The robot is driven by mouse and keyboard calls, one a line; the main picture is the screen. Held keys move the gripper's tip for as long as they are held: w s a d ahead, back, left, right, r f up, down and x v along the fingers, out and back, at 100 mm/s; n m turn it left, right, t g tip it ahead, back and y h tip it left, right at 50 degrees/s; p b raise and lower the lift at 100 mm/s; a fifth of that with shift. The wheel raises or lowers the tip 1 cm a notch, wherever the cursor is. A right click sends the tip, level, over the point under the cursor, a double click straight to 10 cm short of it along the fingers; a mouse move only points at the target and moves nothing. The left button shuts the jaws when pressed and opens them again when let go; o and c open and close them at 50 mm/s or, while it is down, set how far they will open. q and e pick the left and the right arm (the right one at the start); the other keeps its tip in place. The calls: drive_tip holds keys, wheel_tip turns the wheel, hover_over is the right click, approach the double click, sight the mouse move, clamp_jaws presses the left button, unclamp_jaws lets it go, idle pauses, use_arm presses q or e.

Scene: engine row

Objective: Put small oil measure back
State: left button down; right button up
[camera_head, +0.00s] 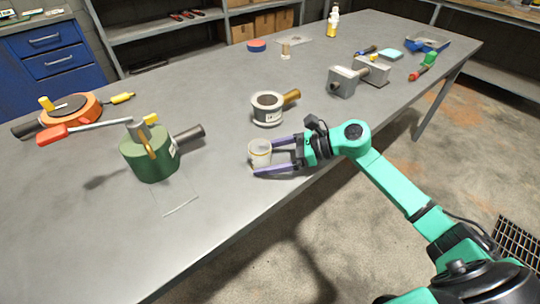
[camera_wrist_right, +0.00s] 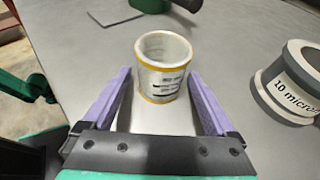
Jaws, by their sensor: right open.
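A small pale cup with yellow bands and dark print, which looks like the small oil measure (camera_head: 260,155), stands upright near the table's front edge. It also shows in the right wrist view (camera_wrist_right: 163,72). My right gripper (camera_head: 262,157) is open, its two purple fingers reaching either side of the cup; in the wrist view (camera_wrist_right: 160,95) the cup is at the fingertips, with a gap at the left finger. Contact at the right finger is unclear. My left gripper is not in the head view.
A round grey-white part (camera_head: 267,108) marked "10 micron" with a brass stub stands just behind the cup. A green cylinder part (camera_head: 148,155) is to the left, with a thin clear sheet (camera_head: 175,196) before it. Grey metal blocks (camera_head: 343,82) stand farther right. The table's front edge is close.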

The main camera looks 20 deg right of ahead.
drive_tip(key=shift+r+p, duration=0.3)
drive_tip(key=b+v, duration=0.1)
drive_tip(key=v, duration=0.2)
drive_tip(key=b+v, duration=0.1)
drive_tip(key=v, duration=0.3)
drive_tip(key=b+v, duration=0.1)
drive_tip(key=v, duration=0.3)
drive_tip(key=shift+s+f, duration=0.1)
drive_tip(key=shift+f, duration=0.25)
drive_tip(key=shift+s+d+r, duration=0.15)
drive_tip(key=shift+d+r, duration=0.2)
drive_tip(key=shift+d, duration=0.1)
